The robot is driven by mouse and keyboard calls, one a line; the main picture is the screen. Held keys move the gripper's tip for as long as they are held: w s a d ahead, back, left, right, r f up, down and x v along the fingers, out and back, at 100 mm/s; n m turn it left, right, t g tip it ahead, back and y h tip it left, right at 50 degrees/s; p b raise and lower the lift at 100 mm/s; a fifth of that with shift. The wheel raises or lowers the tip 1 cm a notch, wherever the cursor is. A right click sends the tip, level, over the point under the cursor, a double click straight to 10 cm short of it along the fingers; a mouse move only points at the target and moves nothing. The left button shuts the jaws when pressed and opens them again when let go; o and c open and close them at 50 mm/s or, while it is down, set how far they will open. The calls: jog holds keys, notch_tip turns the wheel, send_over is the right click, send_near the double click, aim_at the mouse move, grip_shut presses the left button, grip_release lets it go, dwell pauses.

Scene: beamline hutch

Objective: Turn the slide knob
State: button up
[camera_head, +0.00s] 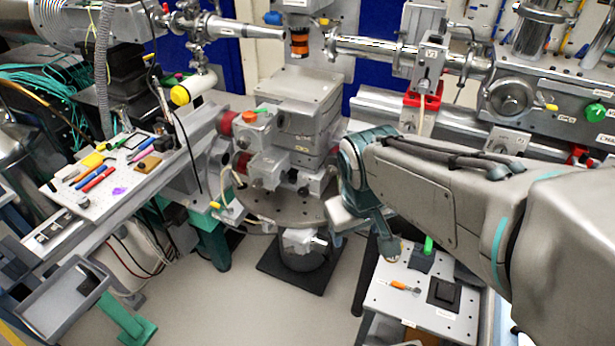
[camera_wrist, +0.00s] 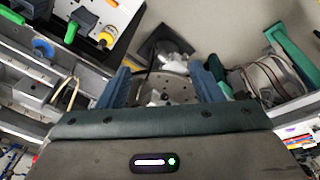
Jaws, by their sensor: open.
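I cannot tell for certain which part is the slide knob. Red round knobs (camera_head: 228,122) stick out at the left of the grey stage block (camera_head: 294,110) in the head view. An orange-topped part with a green piece (camera_head: 258,116) sits beside them. My gripper (camera_wrist: 163,80) is open, with its two blue fingers apart and nothing between them. The perforated round plate (camera_wrist: 178,88) lies beyond the fingers in the wrist view; it also shows under the stage in the head view (camera_head: 270,208). My arm hides part of the stage's right side.
A tool board (camera_head: 110,190) with pens stands at the left. A small bench (camera_head: 425,315) with a black block and an orange-handled tool stands at lower right. A rail with a large round knob (camera_head: 510,97) runs along the right back. The floor in front is clear.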

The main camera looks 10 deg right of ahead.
jog(key=w+d+f+n+g+h+b, duration=0.1)
jog(key=w+d+f+n+h+b, duration=0.15)
jog(key=w+f+b, duration=0.4)
jog(key=w+d+f+n+h+b, duration=0.1)
jog(key=w+d+f+n+h, duration=0.2)
jog(key=f, duration=0.6)
jog(key=n+t+h+b, duration=0.4)
jog(key=n+t+b, duration=1)
jog(key=n, duration=1)
send_near(302, 194)
jog(key=shift+g, duration=0.4)
jog(key=b+x, duration=0.1)
jog(key=x, duration=0.2)
jog(key=b+x, duration=0.1)
jog(key=x, duration=0.3)
jog(key=b+x, duration=0.1)
jog(key=x, duration=0.3)
jog(key=shift+w+r, duration=0.2)
jog(key=shift+r, duration=0.2)
jog(key=c, duration=1)
